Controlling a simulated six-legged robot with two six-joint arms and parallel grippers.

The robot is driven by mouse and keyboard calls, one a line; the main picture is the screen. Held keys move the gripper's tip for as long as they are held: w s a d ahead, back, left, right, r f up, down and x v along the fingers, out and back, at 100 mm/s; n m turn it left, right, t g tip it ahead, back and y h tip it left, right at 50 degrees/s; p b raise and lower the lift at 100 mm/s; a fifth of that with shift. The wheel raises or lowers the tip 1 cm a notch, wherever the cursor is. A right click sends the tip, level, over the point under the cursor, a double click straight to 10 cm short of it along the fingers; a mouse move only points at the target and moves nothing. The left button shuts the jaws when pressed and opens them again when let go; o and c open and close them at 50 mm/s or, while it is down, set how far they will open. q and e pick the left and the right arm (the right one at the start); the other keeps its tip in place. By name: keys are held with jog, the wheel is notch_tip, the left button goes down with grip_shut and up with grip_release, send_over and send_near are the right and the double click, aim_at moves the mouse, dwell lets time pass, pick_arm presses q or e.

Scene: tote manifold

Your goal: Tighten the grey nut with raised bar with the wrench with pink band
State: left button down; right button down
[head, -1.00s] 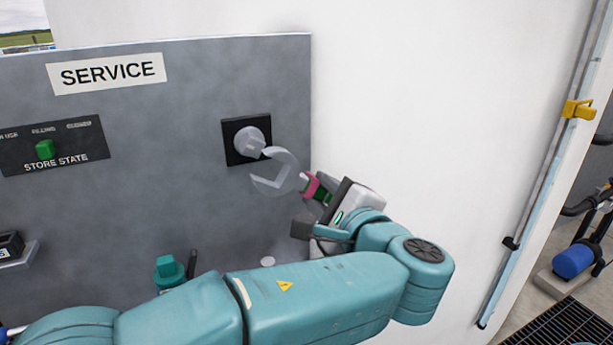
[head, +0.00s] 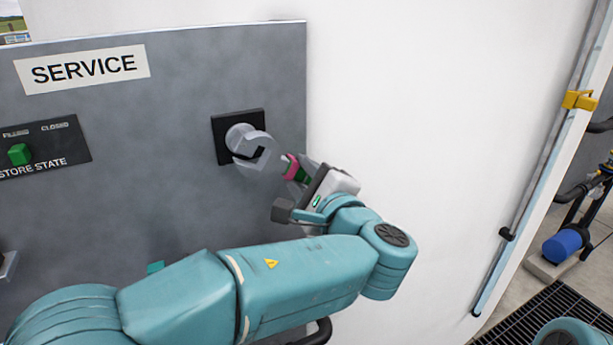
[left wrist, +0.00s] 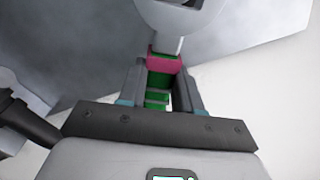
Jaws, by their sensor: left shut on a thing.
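The grey nut (head: 238,132) sits on a black square plate (head: 256,118) on the grey service panel. The wrench with the pink band (head: 251,160) is held by my left gripper (head: 302,176). Its open grey jaw overlaps the nut in the head view; I cannot tell whether it is seated on the nut or just in front of it. The raised bar is mostly hidden behind the jaw. In the left wrist view, my left gripper (left wrist: 160,95) is shut on the green handle, just behind the pink band (left wrist: 165,63). My right gripper is not in view.
The SERVICE label (head: 82,69) and a STORE STATE plate with a green knob (head: 19,154) are left on the panel. A white wall (head: 420,90) lies right of the panel. A pale vertical rail with a yellow clamp (head: 579,100) stands far right.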

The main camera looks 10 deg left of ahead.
pick_arm(q)
jog(key=shift+p+x, duration=0.8)
jog(key=shift+x, duration=1.3)
jog(key=shift+s+a+m+p, duration=0.15)
jog(key=shift+m+p, duration=0.25)
jog(key=shift+p, duration=0.05)
jog(key=m+p, duration=0.1)
jog(key=a+f+m+p, duration=0.1)
jog(key=p, duration=0.1)
jog(key=shift+s+a+f+m, duration=0.1)
jog(key=shift+s+f+m, duration=0.15)
jog(key=shift+s+m, duration=0.15)
jog(key=s+a+m+p, duration=0.1)
jog(key=m+p, duration=0.1)
jog(key=m, duration=0.1)
jog(key=s+a+f+m+p, duration=0.1)
jog(key=a+m+p, duration=0.1)
jog(key=s+a+f+m+p, duration=0.1)
jog(key=a+m+p, duration=0.1)
jog(key=m+p, duration=0.1)
jog(key=shift+s+a+m, duration=0.1)
jog(key=shift+s+m, duration=0.15)
jog(key=shift+m, duration=0.05)
jog(key=shift+f, duration=0.2)
jog(key=b+v, duration=0.1)
jog(key=v, duration=0.6)
jog(key=shift+b, duration=0.3)
